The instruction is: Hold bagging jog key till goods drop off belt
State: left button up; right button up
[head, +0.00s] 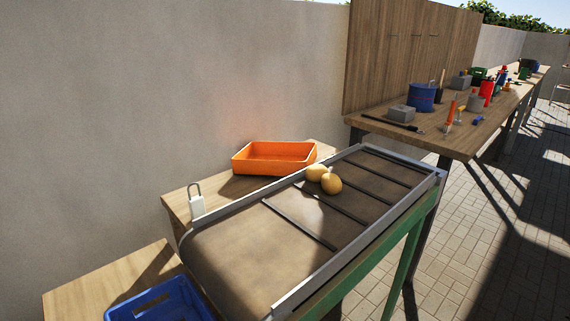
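Two yellow-brown potatoes, a nearer one (331,184) and a farther one (316,172), lie close together on the brown conveyor belt (262,243), near its far side. Dark cross bars divide the belt, and grey metal rails line its sides. A blue crate (159,302) stands on a wooden surface at the lower left, by the belt's near end, and is cut off by the picture's edge. I cannot make out a jog key. Neither of my grippers is in view.
An orange tray (275,157) stands on a wooden table behind the belt. A white padlock-like object (197,207) stands at that table's left end. A long workbench (463,140) at the right carries tools and tubs. Paved floor (510,240) lies open at the right.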

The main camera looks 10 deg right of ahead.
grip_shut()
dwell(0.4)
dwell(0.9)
